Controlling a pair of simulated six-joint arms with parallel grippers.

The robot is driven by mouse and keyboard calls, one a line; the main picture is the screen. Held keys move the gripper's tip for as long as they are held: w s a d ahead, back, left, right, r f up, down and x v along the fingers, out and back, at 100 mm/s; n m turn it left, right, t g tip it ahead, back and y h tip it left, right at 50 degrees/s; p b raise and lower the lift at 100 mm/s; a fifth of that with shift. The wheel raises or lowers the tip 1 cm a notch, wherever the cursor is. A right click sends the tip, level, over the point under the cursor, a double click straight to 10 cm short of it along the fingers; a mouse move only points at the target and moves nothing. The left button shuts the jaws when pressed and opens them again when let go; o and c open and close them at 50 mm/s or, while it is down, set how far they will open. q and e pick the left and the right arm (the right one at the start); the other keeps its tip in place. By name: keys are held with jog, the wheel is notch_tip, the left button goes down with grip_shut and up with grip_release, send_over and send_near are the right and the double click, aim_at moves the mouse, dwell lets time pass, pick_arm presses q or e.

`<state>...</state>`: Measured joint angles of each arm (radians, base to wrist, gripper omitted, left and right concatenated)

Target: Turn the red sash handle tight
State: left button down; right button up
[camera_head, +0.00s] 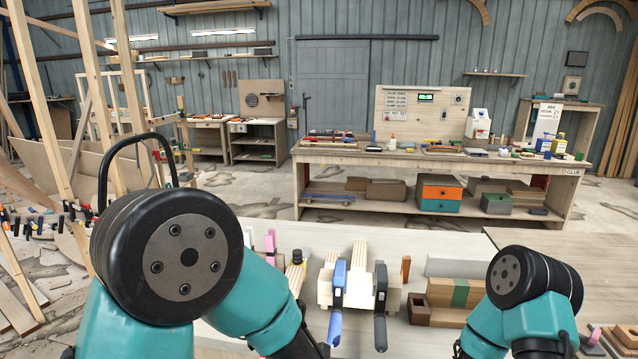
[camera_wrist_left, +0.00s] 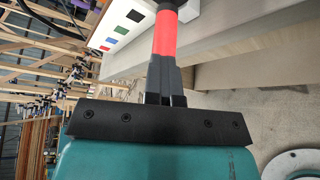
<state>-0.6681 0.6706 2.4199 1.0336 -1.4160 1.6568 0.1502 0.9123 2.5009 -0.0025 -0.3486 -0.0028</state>
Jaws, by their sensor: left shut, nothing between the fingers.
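In the left wrist view a red handle (camera_wrist_left: 166,36) runs straight out beyond the fingers of my left gripper (camera_wrist_left: 164,70). Its far end meets a dark part at the top edge. The black fingers are shut together, with their tips at the near end of the red handle. I cannot tell whether they touch it. In the head view I cannot make out the red handle; my left forearm covers part of the bench. My right gripper is out of view below the frame.
Blue-handled (camera_head: 338,290) and dark-handled (camera_head: 380,300) clamps stand at a pale wooden block on the near bench. A wooden box (camera_head: 455,294) with a green band lies to their right. A white panel with coloured squares (camera_wrist_left: 128,22) is beside the red handle.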

pick_arm(q)
jog(key=shift+d+f, duration=0.25)
jog(key=shift+d, duration=0.05)
jog(key=shift+d+f, duration=0.1)
jog(key=shift+f, duration=0.2)
jog(key=shift+f, duration=0.35)
jog(key=shift+s+d+r, duration=0.1)
jog(key=shift+d, duration=0.3)
dwell(0.6)
jog(key=shift+s, duration=0.1)
jog(key=s, duration=0.5)
jog(key=shift+s+a, duration=0.35)
jog(key=shift+a, duration=0.05)
